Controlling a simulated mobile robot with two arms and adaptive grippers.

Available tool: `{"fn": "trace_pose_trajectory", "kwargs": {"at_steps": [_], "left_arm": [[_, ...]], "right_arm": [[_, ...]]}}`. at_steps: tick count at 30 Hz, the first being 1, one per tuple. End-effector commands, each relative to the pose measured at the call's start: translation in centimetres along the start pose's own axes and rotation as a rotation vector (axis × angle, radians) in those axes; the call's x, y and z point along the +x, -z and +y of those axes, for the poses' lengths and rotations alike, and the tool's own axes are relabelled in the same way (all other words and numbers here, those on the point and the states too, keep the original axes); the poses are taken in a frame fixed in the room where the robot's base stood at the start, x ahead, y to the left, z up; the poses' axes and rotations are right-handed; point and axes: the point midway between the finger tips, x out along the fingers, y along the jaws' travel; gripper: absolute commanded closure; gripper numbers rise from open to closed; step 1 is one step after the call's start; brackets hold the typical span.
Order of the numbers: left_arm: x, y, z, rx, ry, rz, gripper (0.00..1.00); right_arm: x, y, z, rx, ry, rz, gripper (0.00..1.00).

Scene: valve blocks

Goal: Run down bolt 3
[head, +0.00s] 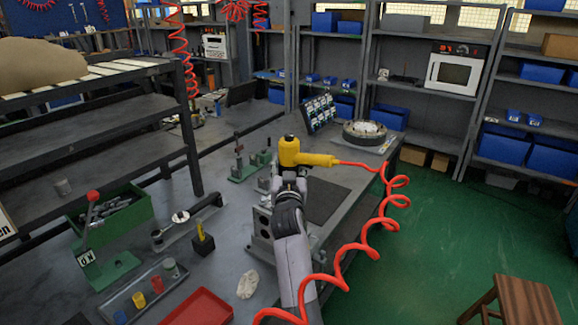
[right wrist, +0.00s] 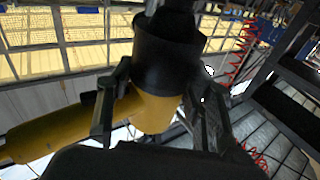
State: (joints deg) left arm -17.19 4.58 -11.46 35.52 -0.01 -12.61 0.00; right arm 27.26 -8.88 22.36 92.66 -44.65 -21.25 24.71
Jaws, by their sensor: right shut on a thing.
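My right gripper (head: 289,178) is shut on a yellow power tool (head: 310,159), above the workbench. In the right wrist view the fingers (right wrist: 158,95) stand on either side of the tool's yellow and black body (right wrist: 168,55). A red coiled hose (head: 372,240) runs from the tool's right end. A grey block with round holes (head: 264,226) sits on the bench, partly behind my right arm. Bolt 3 cannot be made out; my arm and the tool hide part of that area. My left gripper is not in view.
A green toolbox (head: 128,215), a green lever press (head: 108,268), a parts tray (head: 143,292) and a red tray (head: 200,308) stand on the left. A round flange (head: 365,132) lies at the far bench end. A dark mat (head: 327,199) lies right of the arm.

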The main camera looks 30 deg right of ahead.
Motion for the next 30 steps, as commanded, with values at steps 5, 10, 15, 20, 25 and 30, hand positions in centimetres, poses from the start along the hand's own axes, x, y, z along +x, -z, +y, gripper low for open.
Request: {"fn": "trace_pose_trajectory", "kwargs": {"at_steps": [5,10,15,20,25,30], "left_arm": [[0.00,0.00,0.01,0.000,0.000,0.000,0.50],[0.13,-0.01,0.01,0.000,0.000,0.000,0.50],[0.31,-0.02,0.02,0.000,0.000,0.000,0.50],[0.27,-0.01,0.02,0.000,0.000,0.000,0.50],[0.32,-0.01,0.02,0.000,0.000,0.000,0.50],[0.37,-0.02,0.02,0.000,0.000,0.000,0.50]], "right_arm": [[-0.01,0.07,-0.04,0.000,0.001,0.002,1.00],[-0.02,-0.07,-0.04,0.001,0.001,0.001,1.00],[-0.03,-0.26,-0.04,0.001,0.001,0.000,1.00],[-0.04,-0.27,-0.05,0.001,0.001,-0.001,1.00],[-0.05,-0.34,-0.06,0.001,0.001,-0.002,1.00],[-0.05,-0.40,-0.05,0.001,0.001,-0.002,1.00]]}}
